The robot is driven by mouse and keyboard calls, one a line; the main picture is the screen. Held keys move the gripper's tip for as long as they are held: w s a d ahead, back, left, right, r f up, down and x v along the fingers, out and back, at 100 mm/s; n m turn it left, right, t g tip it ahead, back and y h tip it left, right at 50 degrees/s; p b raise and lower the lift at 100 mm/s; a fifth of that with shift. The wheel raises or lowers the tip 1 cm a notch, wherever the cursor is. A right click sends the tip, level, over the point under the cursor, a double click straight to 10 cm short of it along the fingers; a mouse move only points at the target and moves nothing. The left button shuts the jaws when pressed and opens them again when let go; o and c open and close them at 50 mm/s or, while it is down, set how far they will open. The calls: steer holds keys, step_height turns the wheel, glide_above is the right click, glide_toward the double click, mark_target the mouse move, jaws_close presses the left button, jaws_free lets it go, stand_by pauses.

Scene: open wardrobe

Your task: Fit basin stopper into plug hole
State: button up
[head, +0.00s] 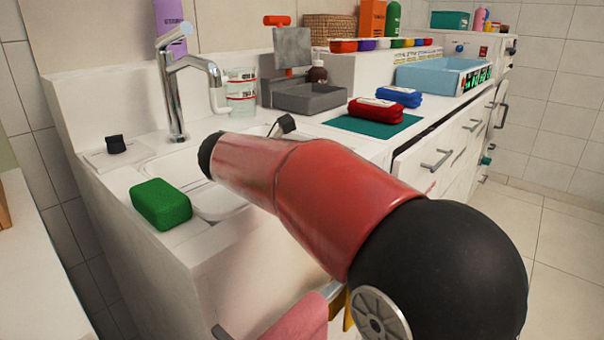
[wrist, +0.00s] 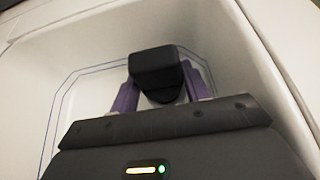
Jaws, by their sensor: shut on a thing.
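In the wrist view my gripper (wrist: 160,66) is shut on a black stopper (wrist: 157,72), with one purple finger on each side of it. The stopper is over the inside of the white basin (wrist: 88,95), which has thin blue lines around its floor. I cannot tell how far the stopper is above the floor. No plug hole shows; the stopper and gripper may cover it. In the head view my red arm hides much of the basin (head: 218,202), and I cannot make out the gripper there.
A chrome tap (head: 176,95) stands behind the basin. A green sponge (head: 161,203) lies on the front rim. A small black block (head: 115,145) sits at the back left. A grey tray (head: 305,97) and red and blue packs (head: 375,109) (head: 399,96) are on the right.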

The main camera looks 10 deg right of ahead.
steer(key=shift+f+b, duration=0.5)
steer(key=shift+f, duration=0.5)
steer(key=o, duration=1.1)
steer(key=shift+c, duration=0.2)
step_height(320, 180, up, 20)
steer(key=p, duration=0.5)
